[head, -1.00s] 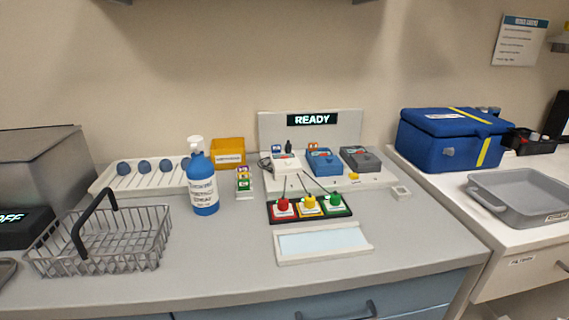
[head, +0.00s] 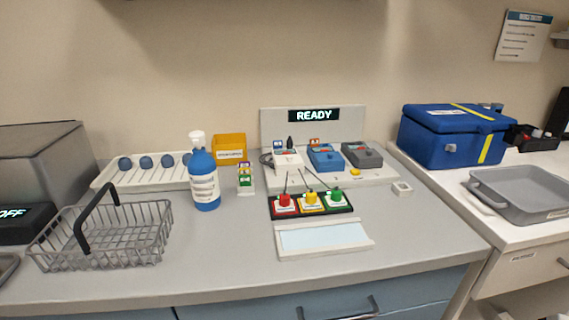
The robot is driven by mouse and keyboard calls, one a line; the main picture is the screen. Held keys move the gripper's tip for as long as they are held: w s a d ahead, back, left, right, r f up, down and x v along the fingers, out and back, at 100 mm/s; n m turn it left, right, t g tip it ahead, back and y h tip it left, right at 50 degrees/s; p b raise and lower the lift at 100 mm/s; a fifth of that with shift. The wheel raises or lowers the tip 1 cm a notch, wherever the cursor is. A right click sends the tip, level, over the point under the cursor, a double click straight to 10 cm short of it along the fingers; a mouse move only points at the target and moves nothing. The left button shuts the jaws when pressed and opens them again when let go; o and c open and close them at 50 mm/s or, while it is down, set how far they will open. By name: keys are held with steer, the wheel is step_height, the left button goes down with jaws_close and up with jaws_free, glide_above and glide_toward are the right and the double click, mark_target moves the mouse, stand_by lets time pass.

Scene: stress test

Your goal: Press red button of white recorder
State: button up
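The white recorder (head: 287,160) stands at the left of a row of three devices on a pale base, below a panel with a lit "READY" sign (head: 314,115). Its buttons are too small to tell apart. In front of it, a black tray (head: 311,214) holds a red button-like piece (head: 285,200), a yellow one (head: 311,198) and a green one (head: 337,196), with thin dark rods rising behind. My gripper is not in view.
A blue device (head: 325,158) and a dark grey device (head: 361,156) stand right of the recorder. A blue pump bottle (head: 204,182) and a wire basket (head: 105,240) stand to the left. A pale flat panel (head: 324,239) lies in front. The counter's front right is clear.

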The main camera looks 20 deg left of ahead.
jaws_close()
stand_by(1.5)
